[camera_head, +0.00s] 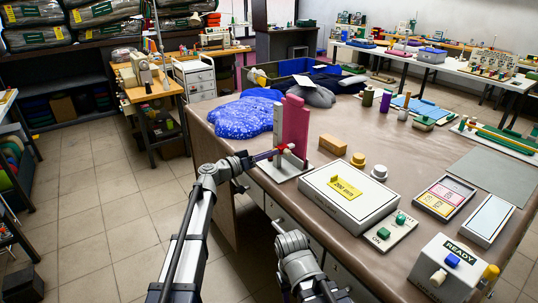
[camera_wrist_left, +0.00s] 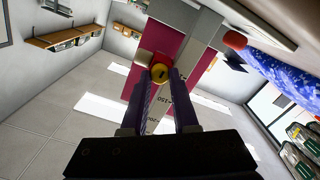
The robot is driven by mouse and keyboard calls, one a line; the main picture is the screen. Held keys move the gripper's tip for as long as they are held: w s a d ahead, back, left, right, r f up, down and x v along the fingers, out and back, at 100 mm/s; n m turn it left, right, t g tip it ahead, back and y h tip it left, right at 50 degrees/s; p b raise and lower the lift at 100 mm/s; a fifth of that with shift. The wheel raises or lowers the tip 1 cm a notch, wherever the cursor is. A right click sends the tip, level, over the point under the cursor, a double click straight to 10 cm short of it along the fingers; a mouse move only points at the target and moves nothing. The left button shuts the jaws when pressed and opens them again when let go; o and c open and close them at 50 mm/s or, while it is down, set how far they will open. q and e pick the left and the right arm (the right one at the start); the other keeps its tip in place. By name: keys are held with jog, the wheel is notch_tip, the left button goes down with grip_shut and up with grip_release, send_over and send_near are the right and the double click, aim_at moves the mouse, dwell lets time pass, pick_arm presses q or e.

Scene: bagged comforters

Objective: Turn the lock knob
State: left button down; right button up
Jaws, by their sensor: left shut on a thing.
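The lock knob is a round yellow knob with a dark slot, held between the fingertips in the left wrist view (camera_wrist_left: 160,73). It sits against a stand with a magenta panel (camera_head: 294,122) and a grey upright (camera_head: 278,126). In the head view the knob is too small to make out clearly. My left gripper (camera_head: 270,154) reaches in from the left at the table edge, low on the stand. Its purple fingers (camera_wrist_left: 160,86) are shut on the knob. My right arm shows at the bottom of the head view, but its gripper does not show.
The brown table (camera_head: 350,125) holds a white box with a yellow label (camera_head: 350,199), a switch plate (camera_head: 391,232) and a READY box (camera_head: 445,268) to the right. Blue bagged fabric (camera_head: 244,115) lies behind the stand. Open floor (camera_head: 110,220) is at the left.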

pick_arm(q)
jog(key=shift+n, duration=0.6)
jog(key=c, duration=0.7)
grip_release()
jog(key=v, duration=0.8)
jog(key=shift+d, duration=0.1)
